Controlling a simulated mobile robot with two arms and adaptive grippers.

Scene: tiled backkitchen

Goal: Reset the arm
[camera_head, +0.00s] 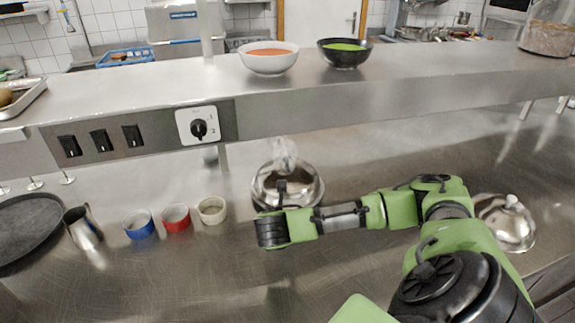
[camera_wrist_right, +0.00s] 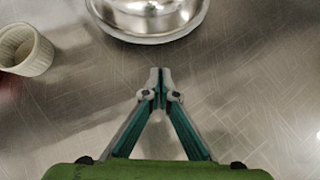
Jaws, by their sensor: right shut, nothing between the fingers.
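My right arm comes in from the right in the head view and ends above the steel worktop, in front of a steel dome cover (camera_head: 312,192). Its fingers are hard to make out there. In the right wrist view my right gripper (camera_wrist_right: 160,75) is shut and empty, its fingertips together over bare worktop. The dome's rim (camera_wrist_right: 150,38) lies just beyond the fingertips, apart from them. A white ramekin (camera_wrist_right: 24,50) stands to the left. My left gripper is not in view.
Blue (camera_head: 139,225), red (camera_head: 176,218) and white (camera_head: 212,210) ramekins stand left of the arm. A steel jug (camera_head: 83,229) and dark tray (camera_head: 28,228) are farther left. Another dome (camera_head: 508,222) is right. An overhead shelf (camera_head: 420,68) bears an orange-filled bowl (camera_head: 268,60) and a green-filled bowl (camera_head: 344,54).

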